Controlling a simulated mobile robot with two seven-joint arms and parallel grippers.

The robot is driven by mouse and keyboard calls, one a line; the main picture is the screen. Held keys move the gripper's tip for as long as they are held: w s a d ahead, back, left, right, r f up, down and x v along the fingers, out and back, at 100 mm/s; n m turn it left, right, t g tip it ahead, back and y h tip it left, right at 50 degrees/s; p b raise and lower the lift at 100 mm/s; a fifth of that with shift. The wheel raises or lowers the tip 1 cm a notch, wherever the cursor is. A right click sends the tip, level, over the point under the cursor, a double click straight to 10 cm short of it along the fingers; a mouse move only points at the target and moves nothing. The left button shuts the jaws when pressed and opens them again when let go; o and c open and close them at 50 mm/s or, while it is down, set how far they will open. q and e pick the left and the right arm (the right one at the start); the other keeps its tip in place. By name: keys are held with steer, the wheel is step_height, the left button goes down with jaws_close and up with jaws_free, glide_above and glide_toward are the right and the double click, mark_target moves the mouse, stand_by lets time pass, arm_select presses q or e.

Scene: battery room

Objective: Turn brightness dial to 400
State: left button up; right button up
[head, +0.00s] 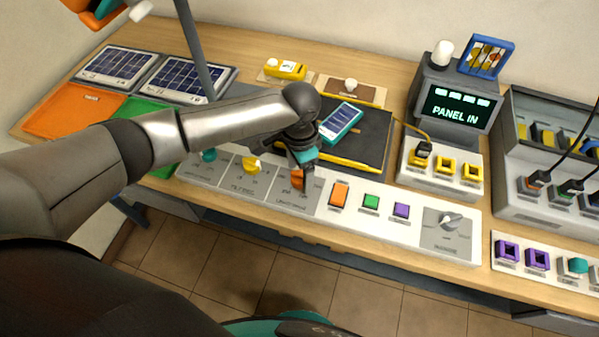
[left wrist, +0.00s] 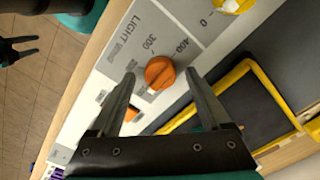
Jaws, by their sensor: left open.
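The brightness dial, an orange knob (head: 297,178) on a grey plate with "LIGHT" lettering, sits at the middle of the white control strip. In the left wrist view the dial (left wrist: 160,72) has the marks 300 and 400 printed beside it; I cannot tell which mark its ridge points to. My left gripper (head: 303,168) is over the dial, pointing down. In the left wrist view its open fingers (left wrist: 160,76) show on either side of the knob, with gaps. A dark two-fingered gripper, seemingly my right one (left wrist: 22,50), shows spread over the floor.
A yellow knob (head: 251,164) and a teal knob (head: 209,155) are to the left. Orange (head: 339,193), green (head: 371,201) and purple (head: 402,210) buttons are to the right. A dark tray with a yellow edge (head: 350,163) holds a teal handheld device (head: 341,122). A screen (head: 458,107) reads "PANEL IN".

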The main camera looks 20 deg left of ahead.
arm_select(q)
steer(key=shift+f, duration=0.25)
jaws_close()
stand_by(0.6)
